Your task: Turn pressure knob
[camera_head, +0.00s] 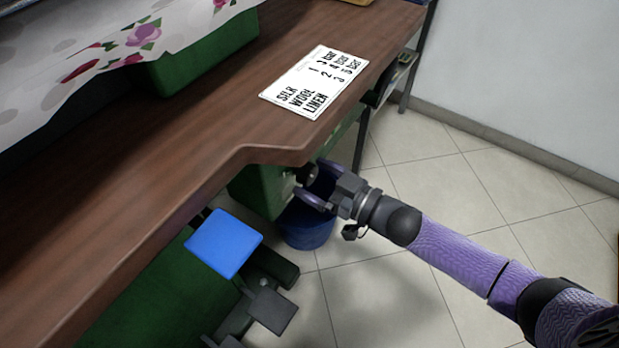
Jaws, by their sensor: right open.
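A dark round knob (309,173) sticks out from the side of a green machine housing (262,190) under the table edge. My right gripper (318,184) is open, with its two purple curved fingers at the knob, one on the far side and one on the near side. The fingers partly hide the knob, and I cannot tell whether they touch it. A white card (314,82) on the table lists SILK, WOOL and LINEN with numbers. My left gripper is not in view.
The brown wooden tabletop (215,110) has a notched edge just above my right gripper. A blue bin (307,228) stands below the gripper. A blue pad (224,243) and dark pedals (271,309) are at the lower left. Tiled floor (470,185) is open to the right.

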